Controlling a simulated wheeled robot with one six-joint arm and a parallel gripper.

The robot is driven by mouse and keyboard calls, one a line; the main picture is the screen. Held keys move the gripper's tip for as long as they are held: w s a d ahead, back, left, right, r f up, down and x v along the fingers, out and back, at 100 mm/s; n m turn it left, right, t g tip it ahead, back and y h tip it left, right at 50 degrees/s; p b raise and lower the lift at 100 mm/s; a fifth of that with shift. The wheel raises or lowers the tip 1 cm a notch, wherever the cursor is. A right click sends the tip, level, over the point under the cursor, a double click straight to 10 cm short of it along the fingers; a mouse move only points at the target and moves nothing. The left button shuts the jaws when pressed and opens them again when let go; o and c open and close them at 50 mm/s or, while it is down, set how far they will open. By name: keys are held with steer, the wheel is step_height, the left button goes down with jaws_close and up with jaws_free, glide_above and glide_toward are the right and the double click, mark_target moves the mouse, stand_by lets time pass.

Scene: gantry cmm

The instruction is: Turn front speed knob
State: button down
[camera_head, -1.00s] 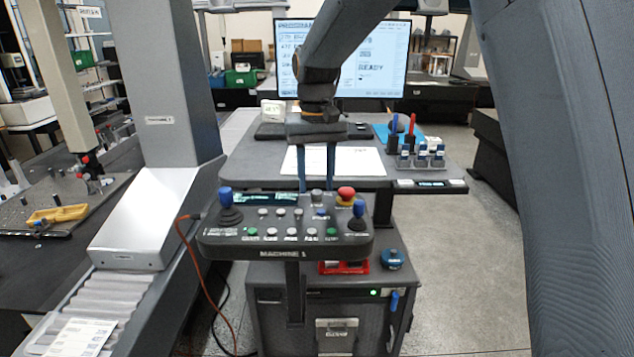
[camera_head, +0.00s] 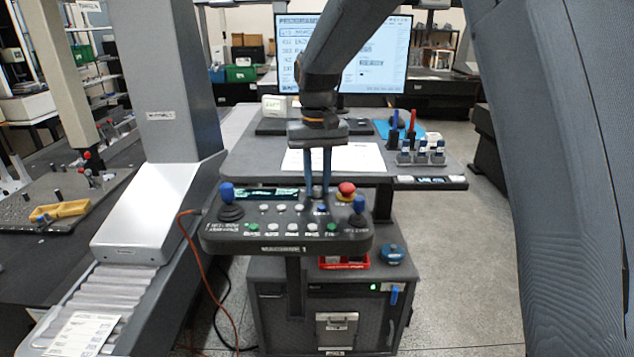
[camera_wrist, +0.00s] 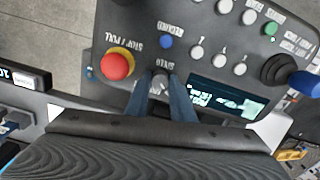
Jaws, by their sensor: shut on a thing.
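The grey speed knob (camera_wrist: 160,76) is on the top of the tilted control panel (camera_head: 225,243), near its far edge. In the wrist view it lies by the label "SPEED", between the red stop button (camera_wrist: 117,66) and a small dark display (camera_wrist: 226,97). My gripper (camera_wrist: 159,85) points down at it from above, with its blue fingers shut on the sides of the knob. In the head view my gripper (camera_head: 317,193) reaches the panel's far edge; the fingers partly cover the knob there.
The red button (camera_head: 346,188) stands close to the right of my fingers. Joysticks with blue tops (camera_head: 227,192) rise at both ends of the panel, with several small buttons between. A desk with paper (camera_head: 350,159) and a monitor (camera_head: 385,60) stands behind.

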mark_target(317, 187)
steer(key=m+p, duration=0.1)
steer(key=m, duration=0.3)
steer(key=shift+m+p, duration=0.3)
steer(key=shift+m, duration=0.1)
steer(key=shift+m+p, duration=0.55)
steer(key=shift+m, duration=1.75)
steer(key=c, duration=1.5)
jaws_free()
steer(key=shift+c, duration=0.2)
steer(key=shift+r, duration=0.1)
step_height(317, 187, up, 8)
steer(key=b, duration=0.2)
steer(key=shift+b, duration=0.35)
